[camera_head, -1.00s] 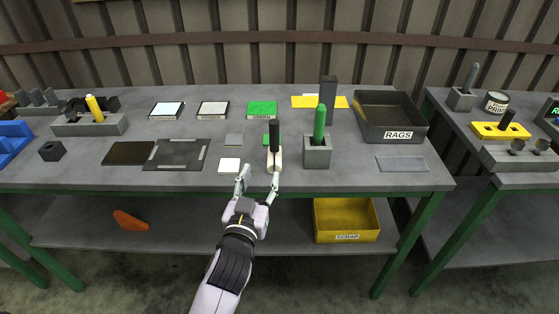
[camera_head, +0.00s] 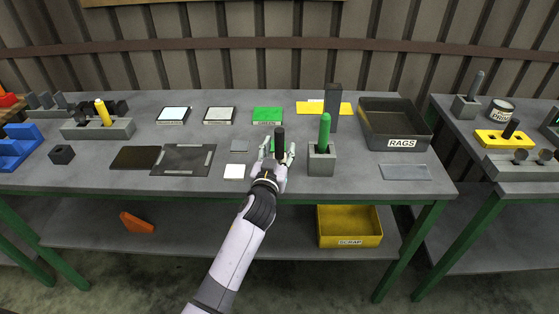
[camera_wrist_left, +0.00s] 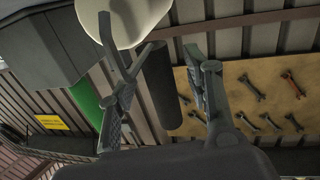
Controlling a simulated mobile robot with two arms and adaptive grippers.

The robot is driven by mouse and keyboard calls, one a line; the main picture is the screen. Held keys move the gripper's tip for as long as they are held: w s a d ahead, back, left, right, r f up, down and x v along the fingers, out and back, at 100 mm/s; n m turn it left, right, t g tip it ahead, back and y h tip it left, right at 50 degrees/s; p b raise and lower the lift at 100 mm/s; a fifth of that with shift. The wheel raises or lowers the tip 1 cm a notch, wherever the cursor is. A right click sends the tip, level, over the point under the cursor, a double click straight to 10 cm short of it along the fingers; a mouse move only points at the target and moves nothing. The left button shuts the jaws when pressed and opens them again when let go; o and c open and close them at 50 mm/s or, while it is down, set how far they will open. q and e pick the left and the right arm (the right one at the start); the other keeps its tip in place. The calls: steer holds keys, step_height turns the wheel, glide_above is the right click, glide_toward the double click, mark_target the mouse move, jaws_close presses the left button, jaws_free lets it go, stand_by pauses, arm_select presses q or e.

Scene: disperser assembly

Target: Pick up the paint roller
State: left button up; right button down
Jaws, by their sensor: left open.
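The paint roller appears to be the upright piece with a black cylindrical handle (camera_head: 280,137) and a cream lower part, standing near the table's front edge. My left gripper (camera_head: 277,152) is open at it, one finger on each side, and hides most of the cream part in the head view. In the left wrist view, which looks upside down, the cream part (camera_wrist_left: 130,22) is at the top and the black handle (camera_wrist_left: 162,90) hangs between the open fingers (camera_wrist_left: 150,50). I cannot tell whether the fingers touch it. My right gripper is not in view.
A grey block (camera_head: 321,160) holding a green handle (camera_head: 324,129) stands close to the right. A white square (camera_head: 234,171) lies left of the gripper. The yellow SCRAP bin (camera_head: 348,240) sits below.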

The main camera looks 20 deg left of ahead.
arm_select(q)
steer(key=shift+w, duration=0.45)
jaws_close()
stand_by(0.3)
